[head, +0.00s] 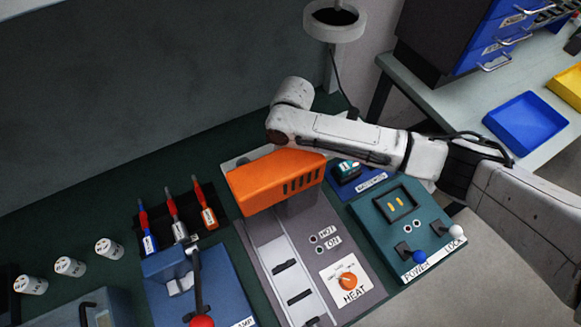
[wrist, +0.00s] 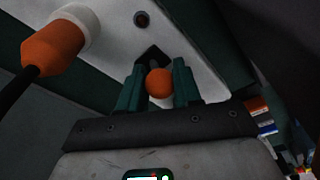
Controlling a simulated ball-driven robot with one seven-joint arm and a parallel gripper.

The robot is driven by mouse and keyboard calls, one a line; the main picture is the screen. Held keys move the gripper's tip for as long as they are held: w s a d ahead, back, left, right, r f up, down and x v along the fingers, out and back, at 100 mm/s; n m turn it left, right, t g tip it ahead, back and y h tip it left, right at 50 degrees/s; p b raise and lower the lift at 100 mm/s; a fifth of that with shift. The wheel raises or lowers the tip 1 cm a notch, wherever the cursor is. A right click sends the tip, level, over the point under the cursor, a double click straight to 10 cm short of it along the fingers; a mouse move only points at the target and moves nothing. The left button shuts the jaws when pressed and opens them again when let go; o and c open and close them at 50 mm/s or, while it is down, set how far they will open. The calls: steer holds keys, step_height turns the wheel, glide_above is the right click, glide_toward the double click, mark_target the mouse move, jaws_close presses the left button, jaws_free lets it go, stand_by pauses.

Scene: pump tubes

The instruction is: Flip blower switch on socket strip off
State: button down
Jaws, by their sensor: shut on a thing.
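In the wrist view the pale socket strip (wrist: 185,22) runs diagonally behind my gripper (wrist: 158,72). The blower switch has an orange ball knob (wrist: 159,84) on a dark base (wrist: 152,55). My gripper's two teal fingers are shut on the knob, one on each side. A small dark red lamp (wrist: 142,19) sits on the strip beyond the switch; I cannot tell whether it is lit. In the head view my gripper is hidden behind the orange blower housing (head: 275,180), and the switch does not show there.
An orange plug (wrist: 52,50) with a black cable sits in a white socket at the wrist view's left. In the head view, the teal power/lock box (head: 410,232), the heat panel (head: 350,280) and a blue lever unit (head: 220,285) crowd the bench below my arm.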

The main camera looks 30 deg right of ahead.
stand_by(0.3)
steer(key=c, duration=0.8)
jaws_free()
steer(key=r, duration=0.3)
steer(key=s+r, duration=0.1)
steer(key=r, duration=0.3)
steer(key=d+r, duration=0.1)
steer(key=r, duration=0.2)
steer(key=shift+s+d+r+b, duration=0.1)
steer(key=shift+s+r+b, duration=0.05)
steer(key=shift+r+b, duration=0.2)
